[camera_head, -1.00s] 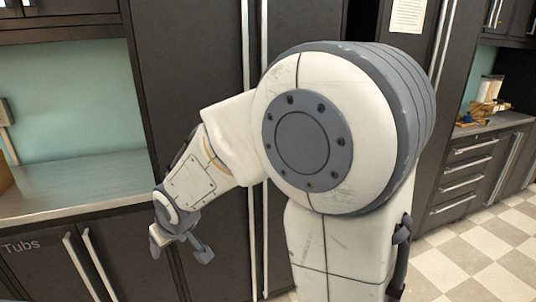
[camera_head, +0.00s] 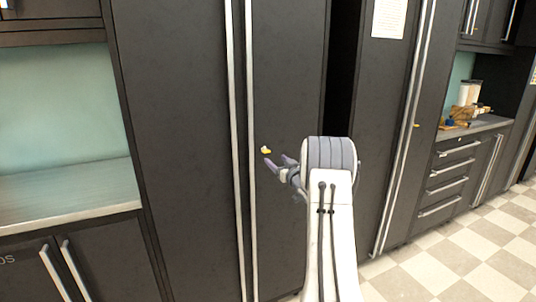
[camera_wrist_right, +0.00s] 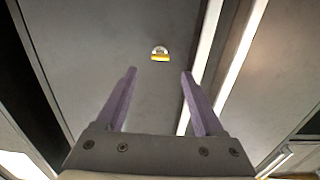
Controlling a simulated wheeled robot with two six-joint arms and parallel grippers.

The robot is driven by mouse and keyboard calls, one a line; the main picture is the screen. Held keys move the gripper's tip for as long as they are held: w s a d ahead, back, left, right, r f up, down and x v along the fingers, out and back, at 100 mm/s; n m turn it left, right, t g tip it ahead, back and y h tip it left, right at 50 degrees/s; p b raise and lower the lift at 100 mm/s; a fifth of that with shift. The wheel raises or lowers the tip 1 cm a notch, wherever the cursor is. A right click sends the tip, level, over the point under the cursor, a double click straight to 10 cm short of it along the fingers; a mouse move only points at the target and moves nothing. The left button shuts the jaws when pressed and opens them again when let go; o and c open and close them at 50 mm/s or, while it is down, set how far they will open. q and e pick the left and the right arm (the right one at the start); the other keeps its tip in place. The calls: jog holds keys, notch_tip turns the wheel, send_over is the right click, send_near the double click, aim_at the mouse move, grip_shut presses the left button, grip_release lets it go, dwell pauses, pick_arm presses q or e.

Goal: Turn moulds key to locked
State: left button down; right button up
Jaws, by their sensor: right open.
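A small yellow key (camera_head: 266,151) with a pale round lock plate is on the dark cabinet door, just right of a long vertical handle. In the right wrist view the key (camera_wrist_right: 160,57) lies beyond my fingertips, near the middle between them. My right gripper (camera_head: 279,162) is open and empty, its fingers pointing at the door just below and right of the key. It also shows in the right wrist view (camera_wrist_right: 159,73), with a gap between the fingers and the key. The key's exact turn is too small to tell. My left gripper is not in view.
Long metal handles (camera_head: 240,150) run down beside the lock. Another small yellow piece (camera_head: 416,126) is on the door farther right, near a posted paper sheet (camera_head: 389,18). A bare counter (camera_head: 70,192) is at left. Checkered floor (camera_head: 480,235) is open at right.

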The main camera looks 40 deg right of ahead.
aim_at(267, 152)
jog(key=p+x, duration=0.1)
jog(key=x, duration=0.7)
jog(key=shift+w, duration=0.1)
grip_shut()
dwell(1.3)
